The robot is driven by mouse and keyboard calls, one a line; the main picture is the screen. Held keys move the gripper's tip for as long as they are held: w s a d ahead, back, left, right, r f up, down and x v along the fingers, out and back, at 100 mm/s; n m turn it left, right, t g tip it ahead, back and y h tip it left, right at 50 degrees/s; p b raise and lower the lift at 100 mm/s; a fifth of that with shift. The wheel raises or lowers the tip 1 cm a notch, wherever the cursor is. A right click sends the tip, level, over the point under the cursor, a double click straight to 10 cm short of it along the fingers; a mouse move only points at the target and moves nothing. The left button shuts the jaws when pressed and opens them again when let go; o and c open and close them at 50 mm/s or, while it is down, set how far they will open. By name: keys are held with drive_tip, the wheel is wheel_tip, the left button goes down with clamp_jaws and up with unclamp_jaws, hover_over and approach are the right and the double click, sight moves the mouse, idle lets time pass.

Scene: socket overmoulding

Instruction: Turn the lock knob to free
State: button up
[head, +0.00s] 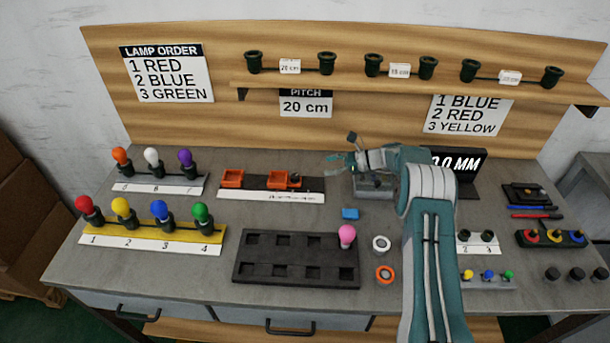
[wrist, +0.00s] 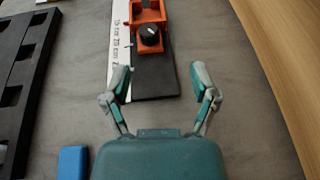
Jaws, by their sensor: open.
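The lock knob (wrist: 150,36) is black and round with a white mark, and sits on an orange slider block (wrist: 148,12) on a dark rail (wrist: 156,82). In the head view the knob (head: 295,178) is small, at the right end of the right orange block (head: 277,180). My gripper (wrist: 161,80) is open and empty. Its two fingers point toward the knob, apart from it, over the bare end of the rail. In the head view my gripper (head: 338,164) is right of the rail, toward the back board.
A white printed scale strip (head: 270,196) runs along the rail's front. A second orange block (head: 231,178) is at its left end. A blue block (head: 350,213) and a black socketed tray (head: 297,260) lie nearer the front. The wooden back board (head: 220,110) stands behind.

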sight(299, 178)
drive_tip(key=shift+s+a+m+t, duration=0.25)
drive_tip(key=shift+s+m+t, duration=0.25)
drive_tip(key=s, duration=0.1)
drive_tip(key=s+m+t, duration=0.1)
drive_tip(key=s+m+h, duration=0.1)
drive_tip(key=shift+s+a+f+t, duration=0.1)
drive_tip(key=shift+f+t, duration=0.25)
drive_tip(key=shift+t, duration=0.05)
drive_tip(key=shift+a+f, duration=0.1)
drive_tip(key=shift+f, duration=0.05)
drive_tip(key=x, duration=1)
drive_tip(key=shift+a+f, duration=0.15)
drive_tip(key=shift+a, duration=0.05)
clamp_jaws()
